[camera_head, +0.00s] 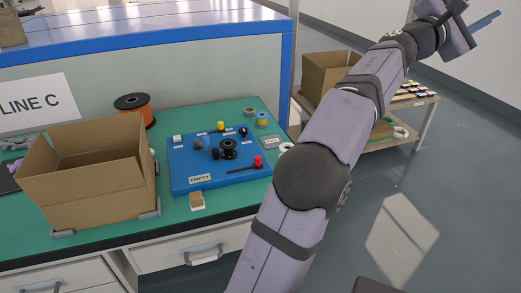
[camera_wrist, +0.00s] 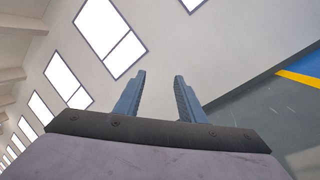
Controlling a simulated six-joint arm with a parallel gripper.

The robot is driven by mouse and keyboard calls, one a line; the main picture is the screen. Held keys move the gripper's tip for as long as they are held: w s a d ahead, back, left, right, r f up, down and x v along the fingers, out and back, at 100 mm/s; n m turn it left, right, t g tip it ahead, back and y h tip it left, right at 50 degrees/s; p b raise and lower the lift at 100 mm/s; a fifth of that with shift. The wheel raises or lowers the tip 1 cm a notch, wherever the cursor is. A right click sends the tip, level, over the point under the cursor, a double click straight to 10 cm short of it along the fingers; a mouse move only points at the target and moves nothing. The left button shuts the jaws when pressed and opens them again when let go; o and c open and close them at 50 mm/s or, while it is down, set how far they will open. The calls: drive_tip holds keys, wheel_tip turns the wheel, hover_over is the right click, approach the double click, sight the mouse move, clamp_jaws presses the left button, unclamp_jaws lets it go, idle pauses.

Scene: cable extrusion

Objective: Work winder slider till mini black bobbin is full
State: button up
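A blue winder board (camera_head: 183,180) lies on the green table top, with an "EMPTY" label at its front edge. A black bobbin (camera_head: 229,146) sits near the middle of the board. A slider with a red knob (camera_head: 258,160) is at the right end of a dark slot. A yellow knob (camera_head: 221,126) stands at the back of the board. How much cable is on the bobbin is too small to tell. My gripper (camera_wrist: 160,88) is raised far from the board at the upper right. Its two blue fingers are apart with nothing between them.
An open cardboard box (camera_head: 90,190) stands left of the board. An orange spool (camera_head: 133,108) is behind it. Small coloured spools (camera_head: 262,119) stand at the board's back right. A wooden side table (camera_head: 415,105) with another box (camera_head: 327,73) is to the right.

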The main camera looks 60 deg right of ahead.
drive_tip(key=w+d+f+n+t+y+p, duration=0.1)
drive_tip(key=w+d+f+n+t+p, duration=0.25)
drive_tip(key=w+f+t, duration=0.5)
drive_tip(key=w+d+f+n+t+p, duration=0.35)
drive_tip(key=w+f+t, duration=0.2)
drive_tip(key=w, duration=0.65)
drive_tip(key=w+a+f+t+y+p, duration=0.1)
drive_tip(key=w+a+f+t+p, duration=0.15)
drive_tip(key=w, duration=0.35)
drive_tip(key=w+a+f+t+y+p, duration=0.2)
drive_tip(key=w+f, duration=0.2)
drive_tip(key=w, duration=0.1)
drive_tip(key=m+t+y+b, duration=0.4)
drive_tip(key=m+t+b, duration=0.1)
drive_tip(key=m+t, duration=0.4)
hover_over(259, 161)
drive_tip(key=s, duration=0.2)
drive_tip(key=f, duration=1.7)
drive_tip(key=shift+d+f, duration=0.25)
drive_tip(key=s+a+f+m+b, duration=0.1)
drive_tip(key=f, duration=0.1)
drive_tip(key=s+a+f+m+b, duration=0.1)
drive_tip(key=f+m, duration=0.1)
drive_tip(key=s+a+f+m+h+b, duration=0.1)
drive_tip(key=f+m+b, duration=0.1)
drive_tip(key=shift+a+t, duration=0.25)
drive_tip(key=shift+s+a+m, duration=0.2)
drive_tip(key=shift+m, duration=0.2)
drive_tip(key=shift+x, duration=3.75)
drive_tip(key=shift+c, duration=0.5)
